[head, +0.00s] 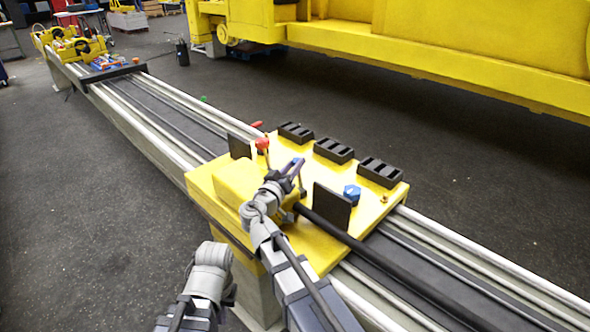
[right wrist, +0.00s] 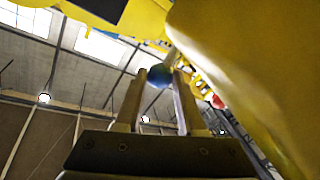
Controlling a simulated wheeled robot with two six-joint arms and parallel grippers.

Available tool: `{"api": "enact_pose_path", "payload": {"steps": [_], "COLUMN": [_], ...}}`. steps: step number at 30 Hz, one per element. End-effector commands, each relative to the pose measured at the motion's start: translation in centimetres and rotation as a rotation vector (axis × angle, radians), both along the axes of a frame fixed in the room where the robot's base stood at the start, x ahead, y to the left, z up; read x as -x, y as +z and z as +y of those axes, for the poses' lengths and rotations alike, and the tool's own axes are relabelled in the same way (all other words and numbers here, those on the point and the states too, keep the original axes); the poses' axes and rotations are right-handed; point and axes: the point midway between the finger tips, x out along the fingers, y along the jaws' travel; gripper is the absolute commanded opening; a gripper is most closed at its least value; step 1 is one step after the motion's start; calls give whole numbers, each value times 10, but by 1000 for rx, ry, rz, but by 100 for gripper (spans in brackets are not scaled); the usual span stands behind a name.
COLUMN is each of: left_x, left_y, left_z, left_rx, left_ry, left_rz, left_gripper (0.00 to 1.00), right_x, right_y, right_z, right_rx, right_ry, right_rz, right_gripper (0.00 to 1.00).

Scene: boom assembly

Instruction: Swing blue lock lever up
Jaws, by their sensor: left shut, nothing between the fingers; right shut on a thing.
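The blue knob of the lock lever (head: 296,161) stands at the yellow carriage plate (head: 228,222). My right gripper (head: 294,171) is shut on this knob. In the right wrist view the blue ball (right wrist: 160,75) sits between the tips of my right gripper (right wrist: 160,78), with its thin rod rising behind it. The fingers hide part of the lever in the head view. My left gripper (head: 230,292) is low at the left, in front of the carriage and apart from it. It is empty and shut, its fingers mostly hidden behind its own wrist.
A yellow block (head: 238,183), dark upright plates (head: 332,208), a blue hex knob (head: 352,194) and black slotted blocks (head: 334,150) crowd the carriage. A black boom tube (head: 375,256) runs right. Open floor lies left.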

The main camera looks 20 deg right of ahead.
Motion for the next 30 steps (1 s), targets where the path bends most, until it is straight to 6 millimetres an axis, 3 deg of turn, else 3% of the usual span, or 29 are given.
{"api": "enact_pose_path", "payload": {"steps": [11, 12, 18, 20, 30], "left_x": [0, 0, 0, 0, 0], "left_y": [-1, -1, -1, -1, -1], "left_z": [0, 0, 0, 0, 0], "left_rx": [0, 0, 0, 0, 0], "left_ry": [0, 0, 0, 0, 0], "left_rz": [0, 0, 0, 0, 0], "left_gripper": [0, 0, 0, 0, 0], "right_x": [2, 2, 1, 1, 2], "right_y": [-2, -2, -1, -1, 0], "right_z": [1, 1, 1, 1, 0], "right_rx": [-3, -3, -1, 0, 2], "right_ry": [1, 1, 2, 2, 2], "right_rz": [1, 1, 1, 0, 0], "right_gripper": [0, 41, 63, 69, 69]}}
